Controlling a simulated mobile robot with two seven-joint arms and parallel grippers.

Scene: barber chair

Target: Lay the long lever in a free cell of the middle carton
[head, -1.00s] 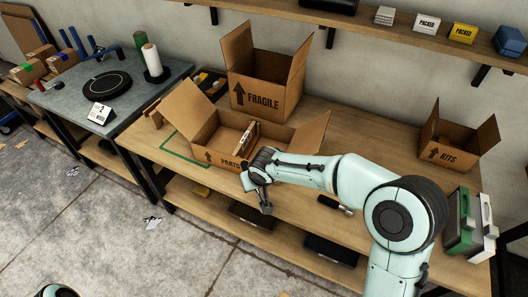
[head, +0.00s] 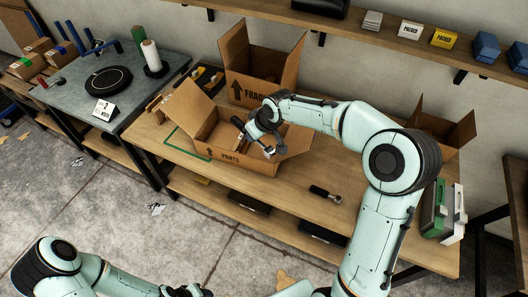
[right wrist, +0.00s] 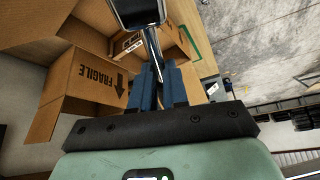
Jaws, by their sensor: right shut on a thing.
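The middle carton appears to be the open one marked PARTS (head: 232,158), with its flaps spread on the wooden bench; inner walls show inside, but its cells are partly hidden by my arm. My right gripper (right wrist: 161,70) is over this carton, its blue fingers shut on the long lever (right wrist: 152,42). The lever has a bright metal shaft and a broad dark end close to the wrist camera. In the head view my right gripper (head: 266,140) covers the carton's right part. My left gripper (head: 187,291) is cut off at the bottom edge, its jaws unclear.
The open FRAGILE carton (head: 262,68) stands behind. Another open carton (head: 440,122) is at the right, partly behind my arm. A black-handled tool (head: 325,193) lies on the bench's front. Green and white cases (head: 444,211) stand at the right end.

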